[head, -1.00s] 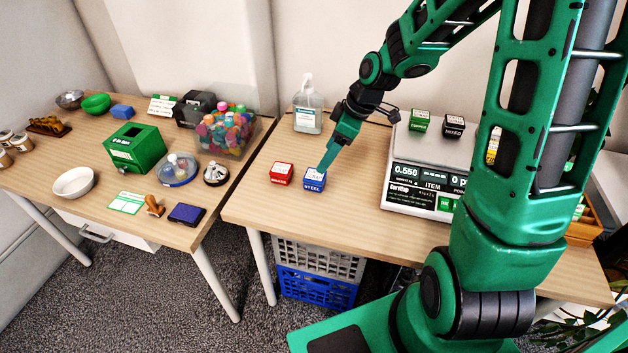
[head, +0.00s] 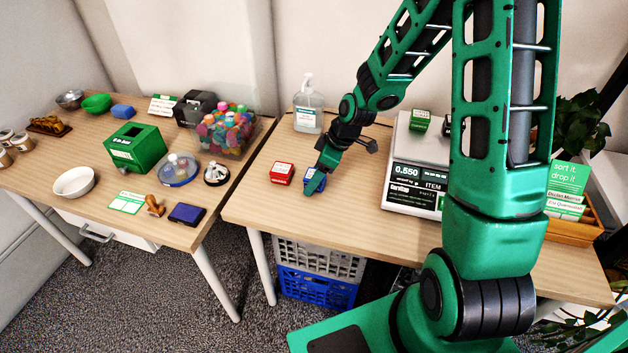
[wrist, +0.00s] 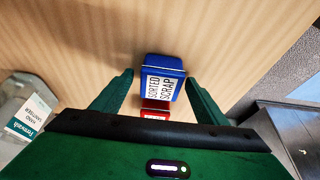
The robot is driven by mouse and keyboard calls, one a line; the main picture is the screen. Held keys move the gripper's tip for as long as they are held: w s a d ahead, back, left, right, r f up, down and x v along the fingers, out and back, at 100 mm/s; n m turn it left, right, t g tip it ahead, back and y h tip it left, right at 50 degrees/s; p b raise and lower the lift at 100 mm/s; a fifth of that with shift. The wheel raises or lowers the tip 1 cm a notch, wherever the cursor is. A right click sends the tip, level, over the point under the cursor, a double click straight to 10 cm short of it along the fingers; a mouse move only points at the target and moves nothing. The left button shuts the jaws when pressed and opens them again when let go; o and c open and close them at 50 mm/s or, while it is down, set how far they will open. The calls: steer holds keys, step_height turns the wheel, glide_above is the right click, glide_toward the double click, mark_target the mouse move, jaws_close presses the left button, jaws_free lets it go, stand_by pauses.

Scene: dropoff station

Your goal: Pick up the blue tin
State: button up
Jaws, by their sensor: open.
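The blue tin (head: 315,181) stands on the right-hand wooden table, just right of a red tin (head: 282,173). My gripper (head: 313,188) is down at the blue tin and partly covers it in the head view. In the wrist view the blue tin (wrist: 163,75) shows a white "SORTED SCRAP" label and lies between the two open green fingers (wrist: 158,83), with a gap on the left and the right finger close to it. Part of the red tin (wrist: 155,113) shows below it. I cannot tell whether either finger touches.
A scale (head: 414,190) with a green tin (head: 420,121) on it stands to the right. A sanitizer bottle (head: 308,110) stands behind. The table's front edge is close in front of the tins. A second table (head: 105,207) with several items is at the left.

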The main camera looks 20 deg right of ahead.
steer(key=shift+f, duration=0.15)
steer(key=c, duration=1.3)
steer(key=shift+c, duration=0.2)
